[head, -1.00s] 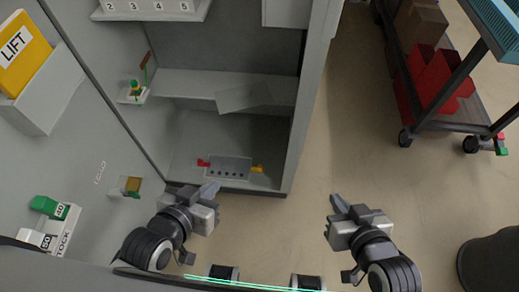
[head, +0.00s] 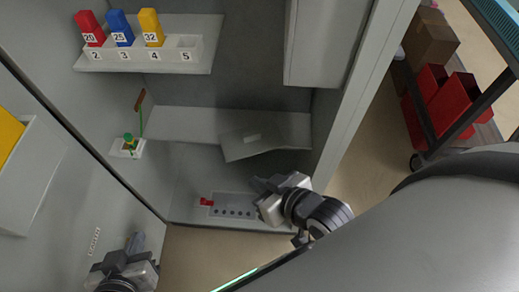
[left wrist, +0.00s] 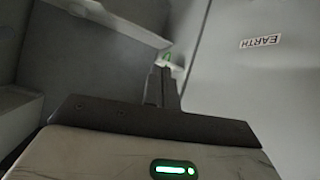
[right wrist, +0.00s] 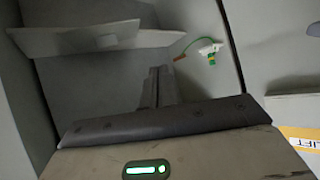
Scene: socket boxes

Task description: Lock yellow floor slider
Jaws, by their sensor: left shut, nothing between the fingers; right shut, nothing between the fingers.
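On the cabinet floor, a grey box (head: 232,211) with a row of dark holes has a red slider (head: 206,201) at its left end. The yellow slider at its right end is hidden behind my right gripper (head: 258,184) in the head view. My right gripper is shut and empty, over the right end of the box; contact cannot be told. My left gripper (head: 135,243) is shut and empty near the left panel, away from the box. Closed fingers also show in the left wrist view (left wrist: 161,80) and the right wrist view (right wrist: 155,82). Neither wrist view shows the yellow slider.
A slanted grey plate (head: 250,143) rests on the low shelf above the box. A holder (head: 127,148) with a green-yellow piece is on the left wall. An upper shelf (head: 140,62) carries red, blue and yellow blocks. A cart with red bins (head: 455,100) stands right.

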